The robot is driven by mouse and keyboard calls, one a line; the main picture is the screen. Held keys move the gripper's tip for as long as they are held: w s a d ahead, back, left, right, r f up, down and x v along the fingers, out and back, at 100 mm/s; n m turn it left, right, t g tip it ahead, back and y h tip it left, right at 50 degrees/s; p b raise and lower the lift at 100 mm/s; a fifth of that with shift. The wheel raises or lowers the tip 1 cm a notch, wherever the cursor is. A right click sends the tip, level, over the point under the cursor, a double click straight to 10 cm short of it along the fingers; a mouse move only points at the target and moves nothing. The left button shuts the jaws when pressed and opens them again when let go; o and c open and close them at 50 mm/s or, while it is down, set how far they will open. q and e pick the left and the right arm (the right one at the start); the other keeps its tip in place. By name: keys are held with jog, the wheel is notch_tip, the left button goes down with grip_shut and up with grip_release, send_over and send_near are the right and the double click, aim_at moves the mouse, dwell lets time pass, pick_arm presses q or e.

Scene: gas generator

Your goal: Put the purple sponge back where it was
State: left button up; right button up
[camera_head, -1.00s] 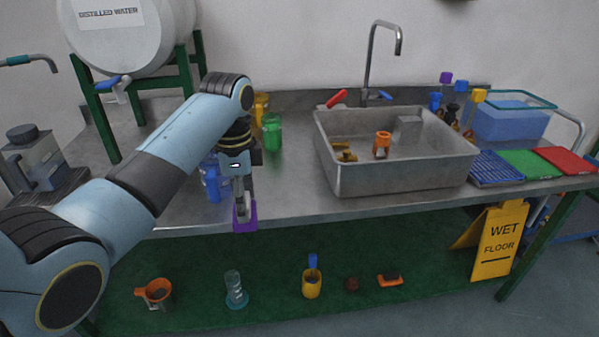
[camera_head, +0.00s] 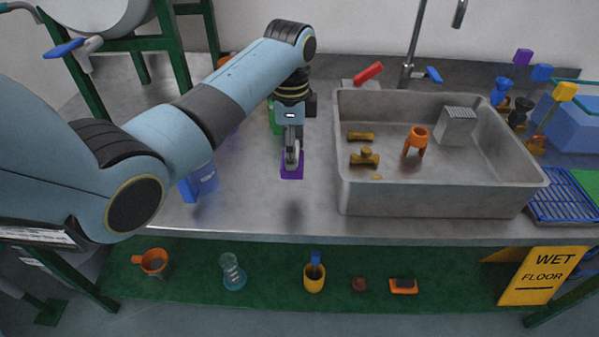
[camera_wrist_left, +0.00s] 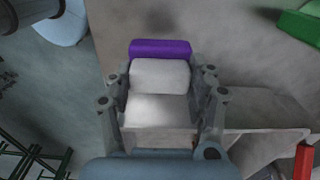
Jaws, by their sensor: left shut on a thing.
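The purple sponge (camera_head: 292,174) is held in my left gripper (camera_head: 292,155), which points down over the steel counter to the left of the sink. The fingers cover part of the sponge. A dark shadow lies on the counter below it, and the sponge seems to be above the surface. In the left wrist view the purple sponge (camera_wrist_left: 160,48) shows at the far end of the fingers, with a pale block-like surface in front of it. My right gripper is in neither view.
The steel sink (camera_head: 440,205) holds an orange piece (camera_head: 416,140), brass fittings (camera_head: 364,157) and a grey block (camera_head: 457,124). A blue container (camera_head: 203,181) stands left of my gripper. The counter's front strip is clear.

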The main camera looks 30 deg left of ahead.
pick_arm(q)
notch_tip(320, 180, down, 4)
jog(key=shift+r, duration=0.15)
notch_tip(320, 180, down, 3)
jog(key=shift+f, duration=0.1)
jog(key=shift+f+b, duration=0.15)
jog(key=shift+b, duration=0.15)
jog(key=o, duration=1)
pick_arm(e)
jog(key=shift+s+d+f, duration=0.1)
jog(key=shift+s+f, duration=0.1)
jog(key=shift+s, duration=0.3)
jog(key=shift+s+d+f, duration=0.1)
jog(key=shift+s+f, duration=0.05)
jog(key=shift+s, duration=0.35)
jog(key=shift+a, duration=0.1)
